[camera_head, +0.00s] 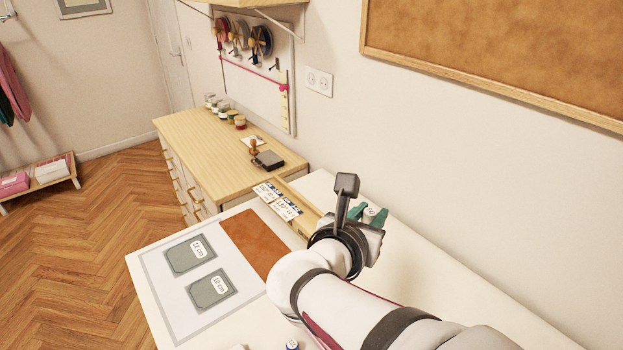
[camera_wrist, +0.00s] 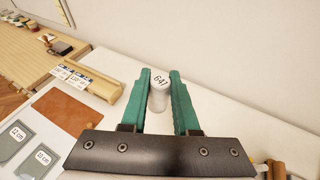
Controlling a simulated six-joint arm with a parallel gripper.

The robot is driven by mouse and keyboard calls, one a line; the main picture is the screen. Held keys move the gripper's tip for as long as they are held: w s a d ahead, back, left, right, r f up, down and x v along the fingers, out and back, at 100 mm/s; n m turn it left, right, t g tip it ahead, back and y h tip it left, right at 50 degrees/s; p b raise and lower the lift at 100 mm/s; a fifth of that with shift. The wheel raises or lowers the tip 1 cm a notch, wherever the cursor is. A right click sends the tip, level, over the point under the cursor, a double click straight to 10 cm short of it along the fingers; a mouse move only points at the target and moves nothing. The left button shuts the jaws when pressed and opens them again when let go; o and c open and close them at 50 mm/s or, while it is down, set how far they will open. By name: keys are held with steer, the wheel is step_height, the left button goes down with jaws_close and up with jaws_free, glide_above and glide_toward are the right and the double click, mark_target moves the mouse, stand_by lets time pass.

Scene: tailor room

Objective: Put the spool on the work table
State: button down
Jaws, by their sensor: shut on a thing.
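A white spool (camera_wrist: 159,98) with "647" on its top sits between the green fingertips of my gripper (camera_wrist: 160,88) in the wrist view. My gripper is shut on it. In the head view my gripper (camera_head: 368,213) is over the far part of the white work table (camera_head: 410,265), and only a bit of the spool (camera_head: 371,210) shows between the fingers. The table also shows in the wrist view (camera_wrist: 100,115). I cannot tell whether the spool's bottom touches the table or hangs above it.
A wooden tray (camera_head: 297,228) with number cards (camera_head: 286,207) lies left of my gripper. A brown mat (camera_head: 255,243) and a board with grey templates (camera_head: 187,256) lie nearer. The wall (camera_head: 480,180) rises behind the table.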

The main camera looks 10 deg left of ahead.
steer(key=d+f+m+g+h, duration=0.2)
steer(key=d+m+g+h, duration=0.7)
steer(key=d, duration=0.5)
steer(key=s+d+f+m+g, duration=0.1)
steer(key=s+f+m+g, duration=0.55)
steer(key=m+g, duration=0.25)
steer(key=m+y, duration=2.7)
glide_above(293, 349)
steer(key=w+d, duration=0.5)
steer(key=d, duration=0.2)
step_height(293, 349, down, 12)
steer(key=a+f, duration=0.2)
steer(key=a, duration=0.1)
steer(key=a+f, duration=0.2)
steer(key=a, duration=0.2)
steer(key=a+f, duration=0.2)
steer(key=a, duration=0.2)
steer(key=shift+s+f, duration=0.1)
steer(key=shift+s, duration=0.05)
steer(key=f, duration=0.2)
steer(key=a+f, duration=0.1)
steer(key=shift+f, duration=0.4)
steer(key=shift+d+f, duration=0.1)
steer(key=shift+f, duration=0.25)
